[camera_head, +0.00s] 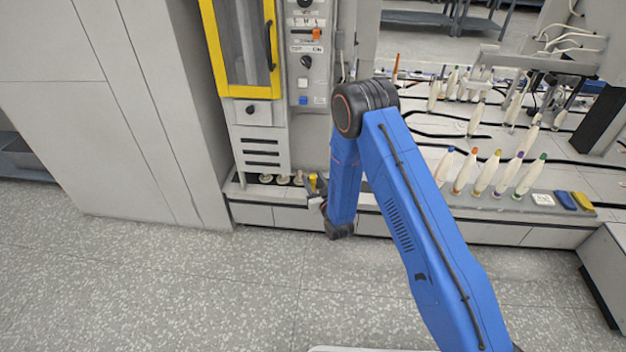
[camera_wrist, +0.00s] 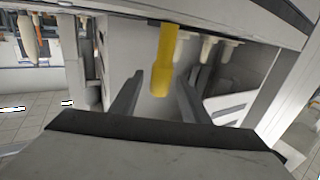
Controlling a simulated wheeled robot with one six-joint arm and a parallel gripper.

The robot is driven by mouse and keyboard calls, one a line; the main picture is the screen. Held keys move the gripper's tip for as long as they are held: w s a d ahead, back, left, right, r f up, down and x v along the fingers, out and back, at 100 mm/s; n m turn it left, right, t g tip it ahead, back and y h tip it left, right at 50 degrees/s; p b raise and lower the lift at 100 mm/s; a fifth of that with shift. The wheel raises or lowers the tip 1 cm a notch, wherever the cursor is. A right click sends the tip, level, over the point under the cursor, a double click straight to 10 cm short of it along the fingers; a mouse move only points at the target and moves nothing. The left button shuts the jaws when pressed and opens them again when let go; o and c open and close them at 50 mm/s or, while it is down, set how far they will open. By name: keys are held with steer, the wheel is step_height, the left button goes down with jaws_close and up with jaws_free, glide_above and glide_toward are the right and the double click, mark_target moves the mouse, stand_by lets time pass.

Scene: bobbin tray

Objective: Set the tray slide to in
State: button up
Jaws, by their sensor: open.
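The tray slide's yellow handle (camera_head: 313,182) shows at the lower end of the machine's control column in the head view. It also shows in the wrist view as a yellow peg (camera_wrist: 163,62) near the middle. My gripper (camera_head: 318,200) is just below it in the head view. In the wrist view my gripper's two fingers (camera_wrist: 158,88) are apart, with the yellow peg's end between or just beyond their tips. I cannot tell whether they touch it. The tray itself is mostly hidden.
Several pale bobbins (camera_wrist: 207,48) sit beside the yellow peg. A yellow-framed door (camera_head: 243,48) and a control panel (camera_head: 306,60) stand above. Several bobbins with coloured tips (camera_head: 484,172) stand on the right bench. The floor (camera_head: 200,290) in front is clear.

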steer(key=shift+w+a, duration=0.1)
steer(key=shift+w, duration=0.15)
jaws_close()
steer(key=a, duration=0.9)
steer(key=shift+w, duration=0.15)
steer(key=shift+a, duration=0.1)
jaws_free()
steer(key=v, duration=1.7)
